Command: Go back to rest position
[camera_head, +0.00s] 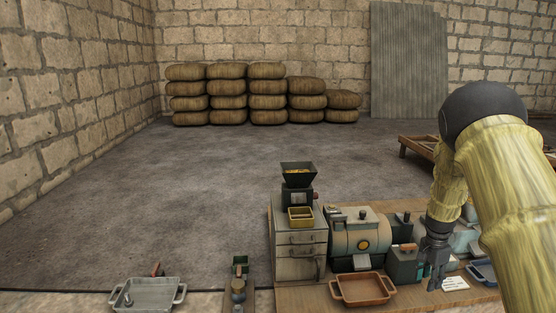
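My arm (515,190) comes in from the right edge, with a yellow, wood-like surface and a dark round joint at its top. My gripper (436,262) is dark and points down over the right part of the wooden bench. It is beside a small green box-shaped machine (403,266). The fingers are small and partly merged with dark things behind, so I cannot tell whether they are open or shut, or whether they hold anything.
A grinder with a hopper (298,174) stands on a cabinet (297,255). A round-bodied machine (357,238) and a brown tray (362,289) are left of my gripper. A grey tray (148,294) sits at front left. Stacked sacks (267,88) line the far wall. The floor (200,190) is clear.

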